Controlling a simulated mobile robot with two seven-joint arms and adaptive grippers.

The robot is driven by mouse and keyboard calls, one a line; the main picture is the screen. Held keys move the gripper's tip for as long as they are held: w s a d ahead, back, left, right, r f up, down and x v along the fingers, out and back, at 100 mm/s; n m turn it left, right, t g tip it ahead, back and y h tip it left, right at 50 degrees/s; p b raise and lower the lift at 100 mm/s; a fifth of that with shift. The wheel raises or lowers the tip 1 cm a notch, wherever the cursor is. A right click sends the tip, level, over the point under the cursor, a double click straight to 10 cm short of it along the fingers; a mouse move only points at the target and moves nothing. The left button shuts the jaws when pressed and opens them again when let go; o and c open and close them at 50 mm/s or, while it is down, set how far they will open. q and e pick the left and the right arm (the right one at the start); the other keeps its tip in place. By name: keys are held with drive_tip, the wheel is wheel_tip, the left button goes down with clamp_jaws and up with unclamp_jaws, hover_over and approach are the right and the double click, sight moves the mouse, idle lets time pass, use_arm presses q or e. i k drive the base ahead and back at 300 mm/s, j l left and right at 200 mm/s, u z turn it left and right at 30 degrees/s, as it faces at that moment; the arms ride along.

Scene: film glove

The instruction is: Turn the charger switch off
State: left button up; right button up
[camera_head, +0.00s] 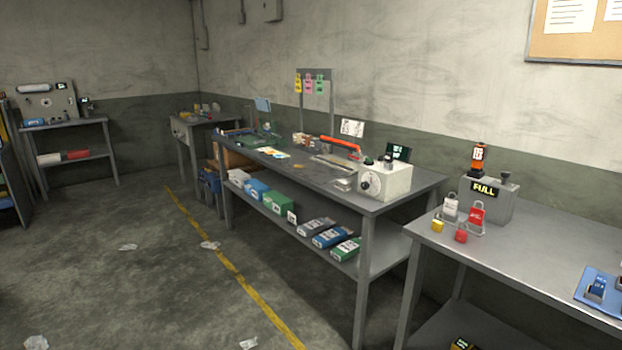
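A grey box with a lit "FULL" sign (484,188) stands at the back of the right-hand table; it looks like the charger. A black and orange unit with a small lit display (479,159) stands upright on its left part. A dark knob or lever (505,177) sticks up from its right part; it may be the switch, but its position is too small to tell. Neither of my grippers shows in this view.
A blue mat (600,291) lies on the right-hand table (530,255). A long workbench stands left of it. Floor at left is mostly open, with paper scraps.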

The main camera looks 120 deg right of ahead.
sight(504, 174)
drive_tip(key=z, duration=5)
drive_tip(key=i+z, duration=0.1)
